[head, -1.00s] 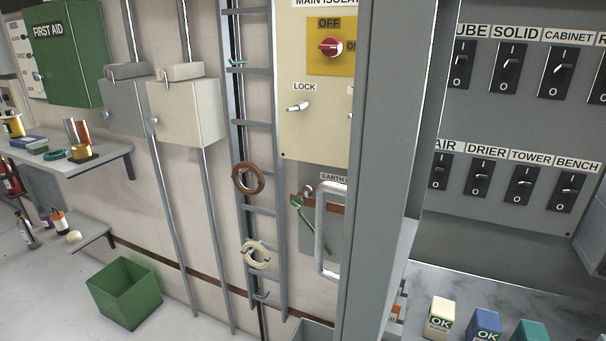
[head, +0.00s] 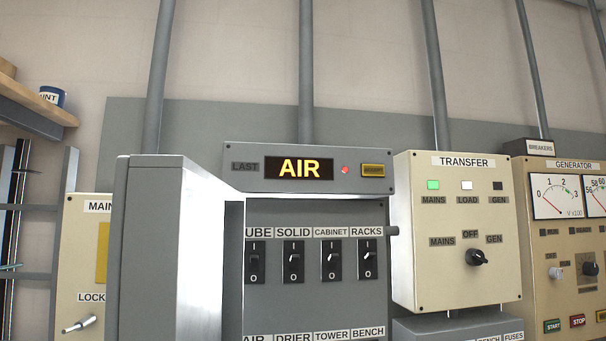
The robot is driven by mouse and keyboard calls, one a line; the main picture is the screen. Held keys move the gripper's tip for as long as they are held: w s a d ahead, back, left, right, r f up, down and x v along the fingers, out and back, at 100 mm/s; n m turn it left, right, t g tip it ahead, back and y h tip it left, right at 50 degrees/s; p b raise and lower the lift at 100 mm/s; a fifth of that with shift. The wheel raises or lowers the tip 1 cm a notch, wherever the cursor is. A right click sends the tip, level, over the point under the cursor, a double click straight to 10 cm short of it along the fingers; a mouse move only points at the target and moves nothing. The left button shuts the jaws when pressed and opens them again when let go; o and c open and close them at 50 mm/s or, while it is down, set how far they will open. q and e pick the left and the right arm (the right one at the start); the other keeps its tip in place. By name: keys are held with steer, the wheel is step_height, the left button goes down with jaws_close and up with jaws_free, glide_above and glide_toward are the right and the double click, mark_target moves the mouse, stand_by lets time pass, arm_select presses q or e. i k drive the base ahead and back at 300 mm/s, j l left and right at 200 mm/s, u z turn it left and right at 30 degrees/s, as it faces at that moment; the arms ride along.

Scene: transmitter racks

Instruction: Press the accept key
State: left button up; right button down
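The accept key (head: 373,170) is a small dark yellow key with blurred lettering, at the right end of the grey annunciator panel (head: 230,181) in the head view. Left of it on the same panel are a lit red lamp (head: 345,170) and a black display (head: 298,168) reading AIR in yellow, with a LAST label beside it. Neither of my grippers shows in the head view.
A grey open cabinet door (head: 150,250) stands left of the breaker panel (head: 290,215), which has several black rocker switches. The cream TRANSFER box (head: 455,230) is to the right, with the GENERATOR panel (head: 565,240) beyond it.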

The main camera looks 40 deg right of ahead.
mark_target(369, 169)
steer(key=z, duration=1.55)
